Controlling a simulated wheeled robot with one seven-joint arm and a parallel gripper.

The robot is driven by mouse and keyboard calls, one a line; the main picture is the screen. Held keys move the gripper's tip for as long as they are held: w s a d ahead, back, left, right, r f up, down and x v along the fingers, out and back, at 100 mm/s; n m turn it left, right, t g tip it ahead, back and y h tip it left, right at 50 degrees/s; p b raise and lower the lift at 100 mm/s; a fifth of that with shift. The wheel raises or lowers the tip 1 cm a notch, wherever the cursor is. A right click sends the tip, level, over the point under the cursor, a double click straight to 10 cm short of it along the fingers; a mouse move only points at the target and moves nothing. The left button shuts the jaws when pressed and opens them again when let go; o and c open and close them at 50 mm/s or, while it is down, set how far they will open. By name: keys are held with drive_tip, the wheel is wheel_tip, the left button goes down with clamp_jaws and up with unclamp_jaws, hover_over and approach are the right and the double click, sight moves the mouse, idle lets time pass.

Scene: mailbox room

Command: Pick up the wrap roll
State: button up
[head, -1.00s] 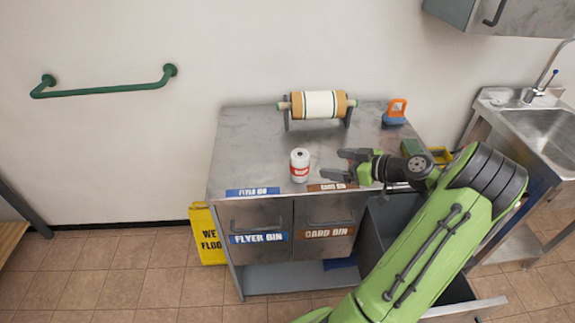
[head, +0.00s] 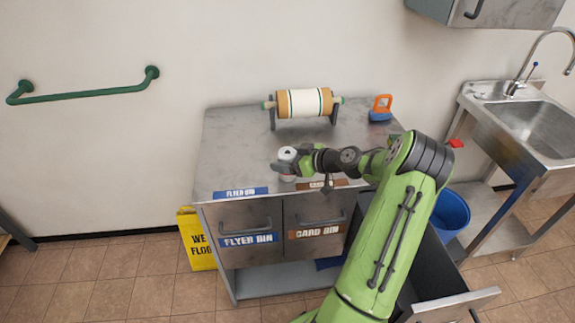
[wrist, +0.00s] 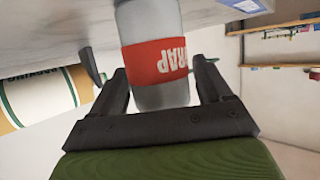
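The wrap roll (head: 288,153) is a small white upright roll standing on the metal counter, partly hidden by my gripper (head: 283,164) in the head view. In the wrist view the wrap roll (wrist: 155,62) shows its red label with "WRAP" upside down. It lies between the two dark fingers of my gripper (wrist: 152,78). The fingers are spread around it, with a narrow gap at the right finger; contact at the left finger is hard to tell.
A large brown and white roll on a stand (head: 305,103) is at the back of the metal counter (head: 232,140). An orange and blue item (head: 381,108) stands at the back right. Labelled bin drawers (head: 248,239) are below. An open drawer (head: 445,304) juts out at the lower right.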

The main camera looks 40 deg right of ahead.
drive_tip(key=c, duration=0.8)
